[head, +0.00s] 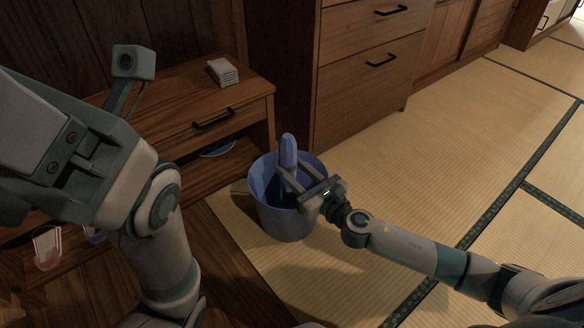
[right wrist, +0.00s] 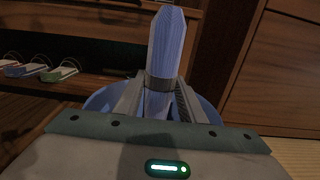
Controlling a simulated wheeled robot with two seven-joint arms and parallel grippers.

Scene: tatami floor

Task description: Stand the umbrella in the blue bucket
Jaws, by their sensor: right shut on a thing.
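The folded blue umbrella (head: 288,150) is upright, its lower part inside the blue bucket (head: 287,225) and its top above the rim. My right gripper (head: 291,179) reaches over the bucket from the right and is shut on the umbrella. In the right wrist view the umbrella (right wrist: 166,48) rises between the fingers (right wrist: 159,94), with the bucket rim (right wrist: 98,101) behind and below. The umbrella's lower end is hidden, so I cannot tell whether it touches the bucket's bottom. My left arm fills the left side of the head view; its gripper does not show.
A low wooden cabinet (head: 178,97) with a drawer and open shelf stands left of the bucket, with a small pale stack (head: 223,71) on top. Slippers (right wrist: 60,73) lie on its shelf. A tall drawer chest (head: 365,85) stands behind. The tatami (head: 440,150) at right is clear.

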